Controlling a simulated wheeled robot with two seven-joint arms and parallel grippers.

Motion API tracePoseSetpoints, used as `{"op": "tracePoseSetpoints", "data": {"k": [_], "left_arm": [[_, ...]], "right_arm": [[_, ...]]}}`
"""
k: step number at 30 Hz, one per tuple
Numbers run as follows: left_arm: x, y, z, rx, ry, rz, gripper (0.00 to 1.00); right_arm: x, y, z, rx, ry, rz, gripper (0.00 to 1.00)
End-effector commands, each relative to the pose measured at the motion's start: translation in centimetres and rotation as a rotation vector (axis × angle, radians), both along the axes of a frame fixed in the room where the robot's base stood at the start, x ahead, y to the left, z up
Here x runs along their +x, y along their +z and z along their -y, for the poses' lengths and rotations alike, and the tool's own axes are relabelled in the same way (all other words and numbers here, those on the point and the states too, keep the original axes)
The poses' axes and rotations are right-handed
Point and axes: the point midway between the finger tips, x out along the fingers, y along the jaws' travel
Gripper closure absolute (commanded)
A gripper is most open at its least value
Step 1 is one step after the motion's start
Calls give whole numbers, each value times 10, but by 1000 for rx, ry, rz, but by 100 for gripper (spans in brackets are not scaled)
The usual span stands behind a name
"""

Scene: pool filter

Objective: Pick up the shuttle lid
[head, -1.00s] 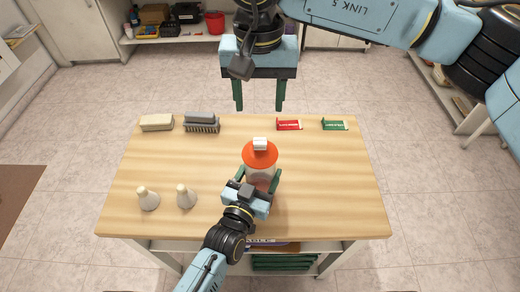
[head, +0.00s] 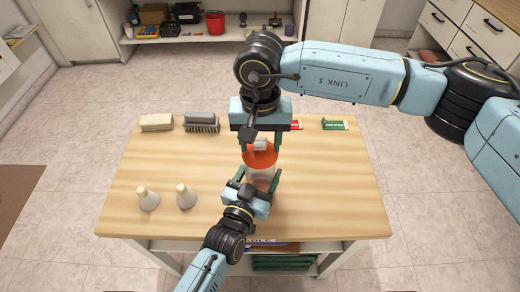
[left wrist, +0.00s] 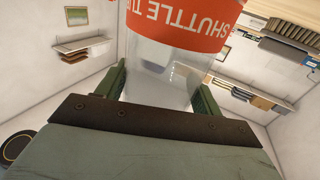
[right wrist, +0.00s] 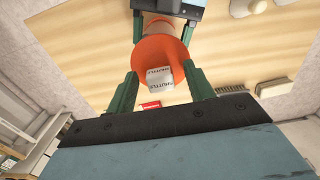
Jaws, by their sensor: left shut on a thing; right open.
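The shuttle tube (head: 259,176) is a clear cylinder with an orange band, standing upright near the middle of the table. The band's lettering and clear wall (left wrist: 160,82) show in the left wrist view. On top is the orange shuttle lid (head: 258,160) with a pale knob (right wrist: 159,78) marked "SHUTTLE". My left gripper (head: 257,180) is shut on the tube's body from the front. My right gripper (head: 261,149) is open, pointing down from the far side, its fingers on either side of the lid and knob. I cannot tell whether they touch the lid.
On the wooden table (head: 330,190), two shuttlecocks (head: 148,199) (head: 186,197) stand at the front left. A pale block (head: 156,122) and a grey brush (head: 202,122) lie at the back left. A green item (head: 334,124) and a partly hidden red item (head: 296,125) lie at the back right.

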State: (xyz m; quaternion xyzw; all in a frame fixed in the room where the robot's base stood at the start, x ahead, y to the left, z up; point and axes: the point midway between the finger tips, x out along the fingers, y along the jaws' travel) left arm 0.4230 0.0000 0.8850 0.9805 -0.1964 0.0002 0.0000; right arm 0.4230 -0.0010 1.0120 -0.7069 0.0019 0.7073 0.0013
Motion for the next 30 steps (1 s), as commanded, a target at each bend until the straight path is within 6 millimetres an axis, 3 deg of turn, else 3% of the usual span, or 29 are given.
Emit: {"op": "tracePoseSetpoints", "data": {"k": [5,16,24,30], "left_arm": [[0,0,0,0,0,-1,61],[0,0,0,0,0,-1,61],[0,0,0,-1,0,-1,61],[0,-1,0,0,0,-1,61]], "right_arm": [[0,0,0,0,1,1,49],[0,0,0,0,1,1,95],[1,5,0,1,1,2,95],[1,38,-1,3,2,6,95]]}}
